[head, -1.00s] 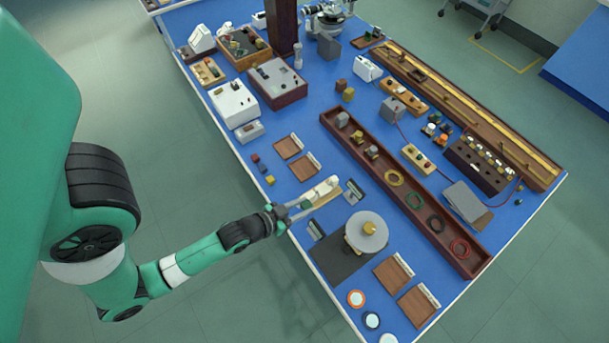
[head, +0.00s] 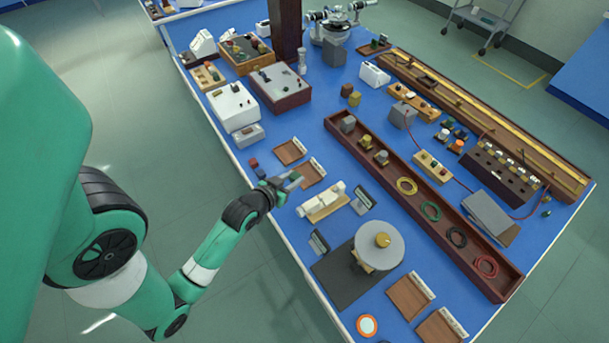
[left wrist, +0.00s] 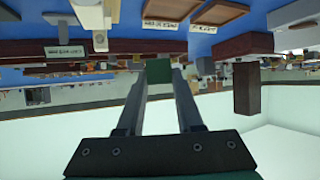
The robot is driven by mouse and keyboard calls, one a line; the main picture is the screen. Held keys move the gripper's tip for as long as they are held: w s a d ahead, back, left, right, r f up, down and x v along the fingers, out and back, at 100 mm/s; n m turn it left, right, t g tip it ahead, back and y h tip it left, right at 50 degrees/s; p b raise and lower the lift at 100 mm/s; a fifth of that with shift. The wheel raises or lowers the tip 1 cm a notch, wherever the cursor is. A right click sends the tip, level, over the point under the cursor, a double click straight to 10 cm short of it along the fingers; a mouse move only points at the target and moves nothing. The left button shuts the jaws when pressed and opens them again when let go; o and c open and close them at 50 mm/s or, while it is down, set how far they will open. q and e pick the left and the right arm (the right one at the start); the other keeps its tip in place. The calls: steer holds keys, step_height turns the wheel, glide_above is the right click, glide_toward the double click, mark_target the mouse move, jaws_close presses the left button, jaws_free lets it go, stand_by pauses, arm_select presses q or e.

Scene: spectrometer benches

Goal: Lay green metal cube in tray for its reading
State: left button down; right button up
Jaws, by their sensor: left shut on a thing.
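My left gripper (head: 290,181) is shut on the green metal cube (head: 295,176), which shows small and partly hidden at its fingertips. In the left wrist view the green cube (left wrist: 158,71) sits between the ends of the two fingers (left wrist: 159,84). The gripper is held over the blue bench near its left edge, just below two small brown wooden trays with white labels, the upper (head: 289,152) and the lower (head: 313,170). Two more such trays (head: 408,300) (head: 441,330) lie at the bench's near end. My right gripper is not in view.
A white device on a wooden base (head: 322,203) stands right of the gripper. A red block (head: 253,162) lies left of the trays. White boxes (head: 233,106) stand further back.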

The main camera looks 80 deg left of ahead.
arm_select(q)
steer(key=s+a+b+x, duration=0.1)
steer(key=b+x, duration=0.1)
steer(key=x, duration=0.4)
steer(key=b, duration=0.2)
glide_above(304, 173)
steer(key=d, duration=0.3)
steer(key=f, duration=0.2)
steer(key=s+f, duration=0.1)
steer(key=f, duration=0.1)
steer(key=shift+a+f, duration=0.2)
steer(key=shift+f, duration=0.1)
steer(key=shift+w+a+f, duration=0.1)
steer(key=shift+w+a, duration=0.1)
steer(key=shift+a, duration=0.05)
steer(key=shift+w+a+f, duration=0.1)
steer(key=shift+a+f, duration=0.05)
steer(key=shift+f, duration=0.15)
steer(key=shift+f+b, duration=0.8)
steer(key=shift+f, duration=0.7)
steer(key=shift+f, duration=0.1)
steer(key=shift+f, duration=0.15)
steer(key=c, duration=0.6)
jaws_free()
steer(key=shift+o, duration=0.2)
